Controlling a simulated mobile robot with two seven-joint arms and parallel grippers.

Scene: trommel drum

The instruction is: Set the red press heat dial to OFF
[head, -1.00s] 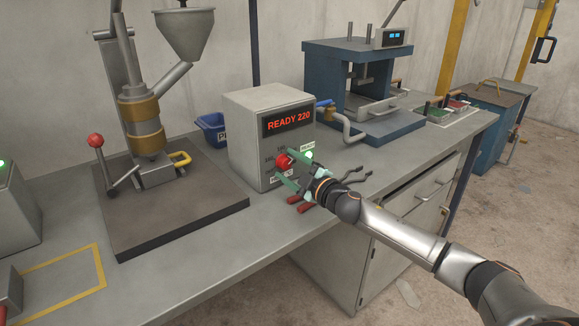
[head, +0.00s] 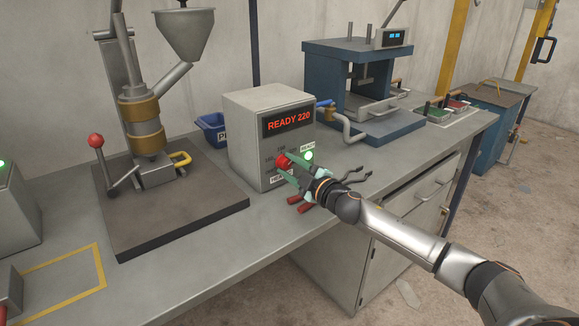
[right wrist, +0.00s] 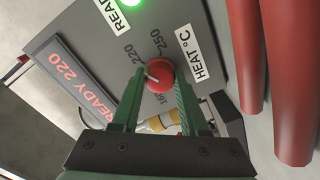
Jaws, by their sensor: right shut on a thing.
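The red heat dial (head: 282,161) is on the front of a grey control box (head: 250,135). The box's display (head: 288,121) reads READY 220. My right gripper (head: 289,167) is at the dial, and its green fingers are shut on it. In the right wrist view the fingers (right wrist: 161,88) lie on either side of the red dial (right wrist: 161,84). The dial's pale pointer mark faces roughly the 220 label (right wrist: 134,57). Labels 250 and 160 and a HEAT °C plate (right wrist: 197,53) also show. No OFF label is readable. My left gripper is not in view.
A green READY lamp (head: 309,155) glows beside the dial. Red-handled pliers (head: 303,205) lie on the bench just below my gripper. A blue press (head: 362,90) stands behind to the right, and a hopper machine (head: 142,110) stands to the left. A blue bin (head: 211,128) is behind the box.

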